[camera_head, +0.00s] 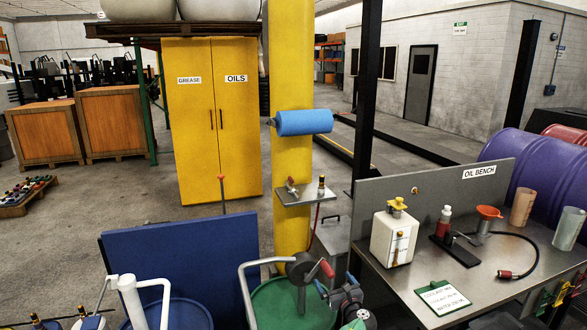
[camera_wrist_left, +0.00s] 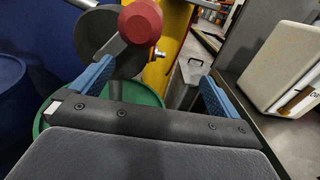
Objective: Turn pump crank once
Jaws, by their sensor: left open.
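The pump (camera_head: 300,268) is a dark grey round body on the green drum (camera_head: 268,300). Its crank has a short arm and a red knob (camera_head: 326,268), which points up and to the right in the head view. In the left wrist view the red knob (camera_wrist_left: 141,22) shows large at the top, in front of the round pump body (camera_wrist_left: 92,38). My left gripper (camera_head: 335,281) is open and empty, its blue fingers apart just below the knob in the picture. In the wrist view the knob appears beyond the fingertips (camera_wrist_left: 157,72). My right gripper is not in view.
A yellow post (camera_head: 292,70) stands behind the pump, with a small shelf (camera_head: 305,194) on it. The oil bench (camera_head: 493,258) is close on the right, with a white canister (camera_head: 394,238) on it. A blue panel (camera_head: 180,262) and blue drum (camera_head: 176,314) stand left.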

